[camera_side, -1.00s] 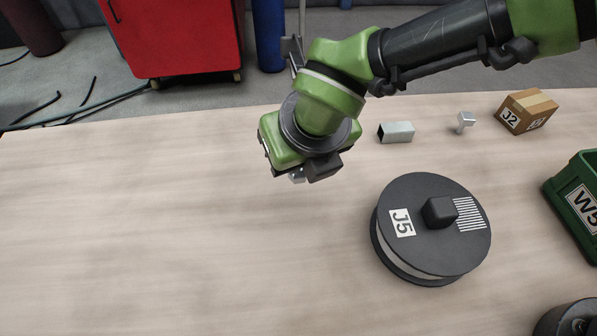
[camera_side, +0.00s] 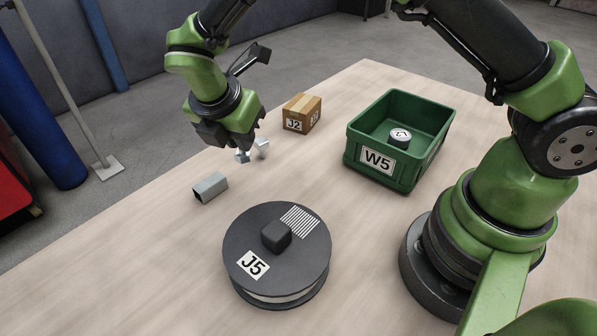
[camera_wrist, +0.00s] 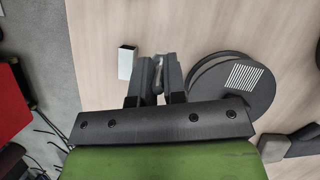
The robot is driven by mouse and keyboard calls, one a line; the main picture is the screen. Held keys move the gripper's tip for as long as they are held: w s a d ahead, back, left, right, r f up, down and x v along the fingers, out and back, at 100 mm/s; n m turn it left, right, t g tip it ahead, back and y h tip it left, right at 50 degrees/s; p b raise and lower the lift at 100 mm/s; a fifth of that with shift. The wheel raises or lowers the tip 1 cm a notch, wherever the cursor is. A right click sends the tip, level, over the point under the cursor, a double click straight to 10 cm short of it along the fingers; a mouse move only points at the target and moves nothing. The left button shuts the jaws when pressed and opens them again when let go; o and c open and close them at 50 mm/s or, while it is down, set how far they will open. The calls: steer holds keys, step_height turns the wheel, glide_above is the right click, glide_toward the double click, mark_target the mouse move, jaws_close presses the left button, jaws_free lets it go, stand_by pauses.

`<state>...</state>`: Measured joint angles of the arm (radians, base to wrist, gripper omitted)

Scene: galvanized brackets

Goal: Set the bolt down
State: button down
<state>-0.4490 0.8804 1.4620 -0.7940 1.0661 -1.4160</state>
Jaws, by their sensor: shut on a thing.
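My gripper (camera_side: 242,150) is shut on a small silver bolt (camera_side: 242,157), whose lower end shows below the jaws. In the wrist view the bolt (camera_wrist: 158,74) shows as a grey sliver between the two dark fingers (camera_wrist: 158,80); most of it is hidden. A second silver bolt (camera_side: 262,148) stands just right of the held one in the side view, with its head up. I cannot tell exactly how high the held bolt is above the wooden table (camera_side: 130,270).
A galvanized square tube (camera_side: 210,187) lies left of a black round reel (camera_side: 258,222) marked J5. A cardboard box (camera_side: 302,113) marked J2 stands behind. The table's left front is bare.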

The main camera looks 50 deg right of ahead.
steer(key=s+d+m+g, duration=0.3)
steer(key=d+m, duration=0.6)
steer(key=d, duration=0.2)
steer(key=shift+m+g, duration=0.3)
steer(key=shift+m, duration=0.2)
steer(key=f, duration=0.8)
steer(key=shift+s+d+f, duration=0.25)
steer(key=shift+d+f, duration=0.1)
steer(key=shift+f, duration=0.35)
steer(key=c, duration=1.2)
jaws_free()
steer(key=shift+f, duration=0.1)
